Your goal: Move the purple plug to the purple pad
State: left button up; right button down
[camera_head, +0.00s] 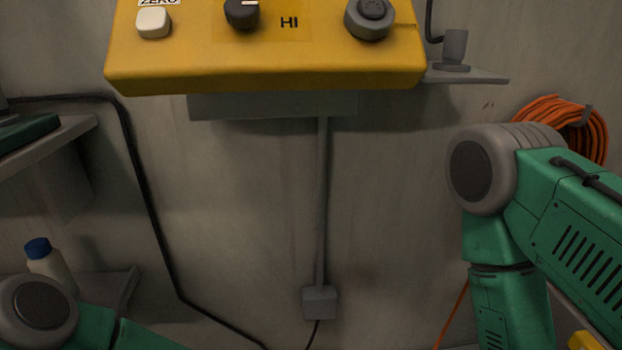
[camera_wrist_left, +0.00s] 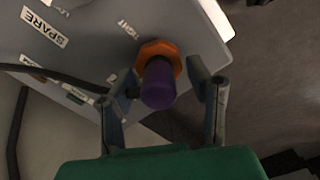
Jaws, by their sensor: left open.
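The purple plug (camera_wrist_left: 158,84) shows in the left wrist view, set against an orange hexagonal collar (camera_wrist_left: 159,55) on a pale grey panel (camera_wrist_left: 85,38). My left gripper (camera_wrist_left: 162,80) is open, with one finger on each side of the plug. Whether a finger touches the plug cannot be told. The purple pad is not visible in either view. In the head view neither gripper shows, only parts of my two green arms at the lower left and right.
The panel carries a SPARE label (camera_wrist_left: 44,27); a dark cable (camera_wrist_left: 50,75) crosses it. In the head view, a yellow control box (camera_head: 265,62) hangs on the wall, with a conduit (camera_head: 322,200) below. A blue-capped bottle (camera_head: 48,262) and an orange cable coil (camera_head: 575,120) also show.

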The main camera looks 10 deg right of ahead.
pick_arm(q)
grip_shut()
jog(key=shift+r, duration=0.1)
jog(key=shift+r+p, duration=2.15)
jog(key=shift+r, duration=0.8)
